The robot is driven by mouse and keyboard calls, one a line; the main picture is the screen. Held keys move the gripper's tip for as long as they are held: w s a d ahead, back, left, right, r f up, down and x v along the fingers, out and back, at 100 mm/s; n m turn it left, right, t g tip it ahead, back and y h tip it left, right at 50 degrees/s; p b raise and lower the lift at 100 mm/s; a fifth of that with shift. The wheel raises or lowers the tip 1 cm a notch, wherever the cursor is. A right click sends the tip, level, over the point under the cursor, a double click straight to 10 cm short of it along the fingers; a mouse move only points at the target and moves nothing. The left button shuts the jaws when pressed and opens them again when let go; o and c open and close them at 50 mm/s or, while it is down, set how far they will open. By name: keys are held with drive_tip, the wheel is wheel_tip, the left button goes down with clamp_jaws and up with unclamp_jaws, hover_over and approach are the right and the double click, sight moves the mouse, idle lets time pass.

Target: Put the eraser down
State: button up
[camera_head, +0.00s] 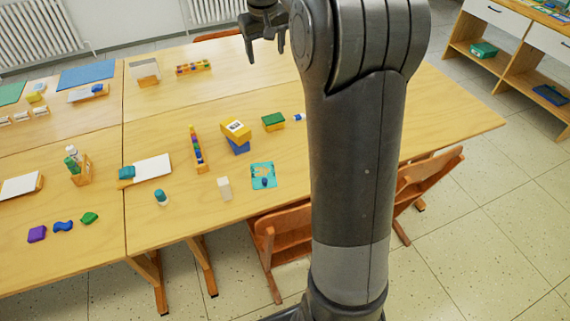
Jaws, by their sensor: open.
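My gripper (264,48) is at the top of the head view, raised above the far part of the wooden table (340,150). Its fingers point down and are apart, with nothing visible between them. I cannot tell for sure which thing is the eraser. A small off-white block (224,188) stands near the table's front edge. A small white and blue piece (299,117) lies beside my arm, right of a green-topped box (273,121). Both are well apart from my gripper. My arm hides part of the table to the right.
Wooden chairs (285,240) are at the front edge. Shelves (520,50) stand far right.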

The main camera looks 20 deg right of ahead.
drive_tip(key=s+a+r+t, duration=0.1)
drive_tip(key=s+a+r, duration=0.15)
drive_tip(key=s, duration=0.65)
drive_tip(key=s+a+r+t, duration=0.1)
drive_tip(key=s+a, duration=0.3)
drive_tip(key=s, duration=0.6)
drive_tip(key=s+a+f, duration=0.1)
drive_tip(key=s+f, duration=0.2)
drive_tip(key=s, duration=0.5)
drive_tip(key=s+a+f+t+y, duration=0.1)
drive_tip(key=s+f, duration=0.3)
drive_tip(key=s, duration=0.4)
drive_tip(key=shift+a+f+m, duration=0.3)
drive_tip(key=shift+m, duration=0.1)
